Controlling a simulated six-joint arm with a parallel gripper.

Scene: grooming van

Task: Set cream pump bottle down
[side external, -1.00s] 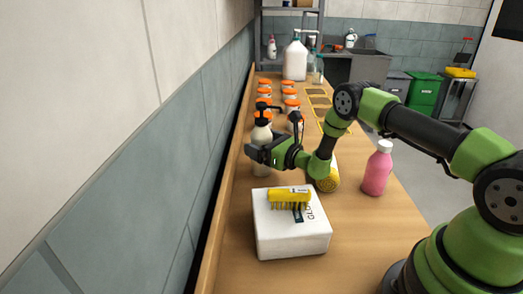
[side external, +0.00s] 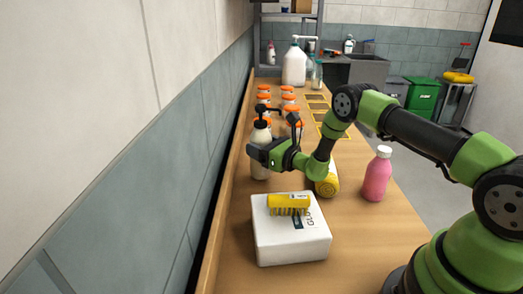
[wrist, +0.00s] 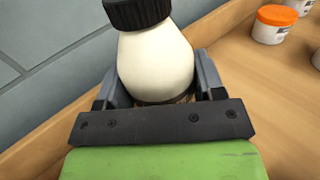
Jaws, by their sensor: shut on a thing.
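The cream pump bottle (side external: 260,138) has a black pump top and stands upright by the wall side of the bench. My gripper (side external: 262,155) is shut around its body from the right side. In the wrist view the cream bottle (wrist: 155,65) sits between the two grey fingers of my gripper (wrist: 152,92), its black collar at the top of the picture. The bottle's lower part is partly hidden behind the gripper, and I cannot tell whether its base touches the bench.
Several orange-lidded jars (side external: 288,98) stand behind the bottle. A white box (side external: 290,240) with a yellow brush (side external: 289,201) on it is in front. A yellow bottle (side external: 328,182) and a pink bottle (side external: 377,175) stand to the right. Yellow-outlined squares (side external: 335,125) mark the bench farther back.

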